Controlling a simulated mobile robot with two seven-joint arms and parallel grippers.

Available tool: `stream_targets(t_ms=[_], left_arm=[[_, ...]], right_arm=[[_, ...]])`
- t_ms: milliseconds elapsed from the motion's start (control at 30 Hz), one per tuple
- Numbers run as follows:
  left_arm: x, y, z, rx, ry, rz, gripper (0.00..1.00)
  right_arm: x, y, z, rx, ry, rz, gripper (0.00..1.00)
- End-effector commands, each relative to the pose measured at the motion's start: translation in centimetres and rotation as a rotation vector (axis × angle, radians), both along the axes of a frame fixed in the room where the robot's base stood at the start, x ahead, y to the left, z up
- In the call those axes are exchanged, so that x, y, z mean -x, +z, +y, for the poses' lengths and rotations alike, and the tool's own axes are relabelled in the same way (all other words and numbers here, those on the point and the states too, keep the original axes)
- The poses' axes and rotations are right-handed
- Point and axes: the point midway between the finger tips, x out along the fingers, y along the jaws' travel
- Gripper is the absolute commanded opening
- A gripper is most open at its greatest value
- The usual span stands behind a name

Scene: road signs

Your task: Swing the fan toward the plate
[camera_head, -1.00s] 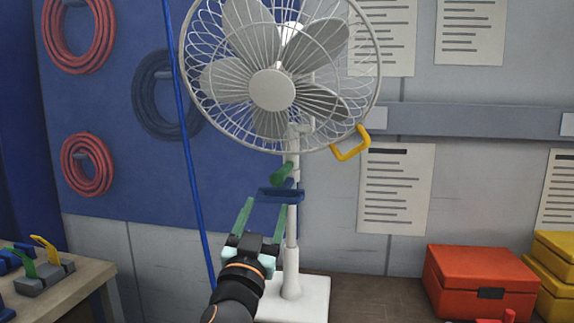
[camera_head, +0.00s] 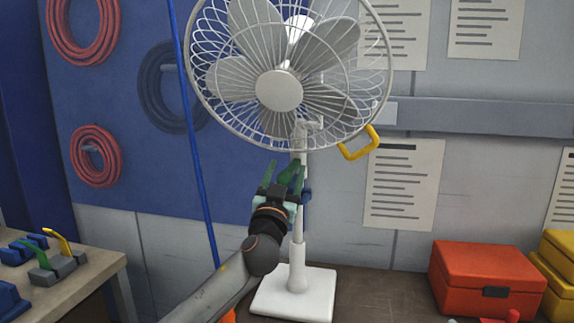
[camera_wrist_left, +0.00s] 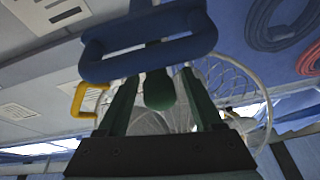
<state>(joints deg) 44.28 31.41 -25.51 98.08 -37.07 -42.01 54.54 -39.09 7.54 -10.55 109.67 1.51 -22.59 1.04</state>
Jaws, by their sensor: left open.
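A white fan (camera_head: 278,90) with a wire cage stands upright on a square white base (camera_head: 294,294), its face toward me. A yellow loop handle (camera_head: 359,143) is at the cage's lower right; it also shows in the wrist view (camera_wrist_left: 77,101). A green knob (camera_wrist_left: 160,90) and a blue handle (camera_wrist_left: 148,58) are on the fan's pole, partly hidden by my gripper in the head view. My left gripper (camera_head: 284,174) is open, its green fingers on either side of the green knob; contact cannot be told. I cannot make out a plate.
A red box (camera_head: 487,280) and yellow boxes (camera_head: 556,270) stand at the right. A side table with levers (camera_head: 60,262) is at the left. A blue cable (camera_head: 195,150) hangs left of the fan. Coiled hoses and paper sheets are on the wall behind.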

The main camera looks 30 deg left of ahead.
Motion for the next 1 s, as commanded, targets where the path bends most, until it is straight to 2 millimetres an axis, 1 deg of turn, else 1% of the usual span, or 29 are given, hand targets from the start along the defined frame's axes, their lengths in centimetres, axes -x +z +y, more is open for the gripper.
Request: stream_targets(t_ms=[33,167,433,467,1000], left_arm=[[-0.37,0.23,0.09,0.0,0.001,0.001,0.68],[-0.84,0.36,0.2,-0.002,0.001,0.0,0.68],[-0.91,0.32,0.21,0.0,-0.001,0.0,0.68],[-0.91,0.33,0.2,0.0,-0.001,0.0,0.66],[-0.88,0.32,0.24,-0.001,0.001,0.001,0.06]], right_arm=[[-0.05,0.25,0.01,0.0,0.0,-0.001,0.5],[-0.12,0.38,0.0,0.0,0.0,-0.002,0.5],[-0.16,0.37,0.01,-0.001,0.0,-0.003,0.5],[-0.16,0.37,0.01,-0.001,0.0,-0.003,0.5],[-0.18,0.39,0.02,-0.001,0.0,-0.004,0.5]])
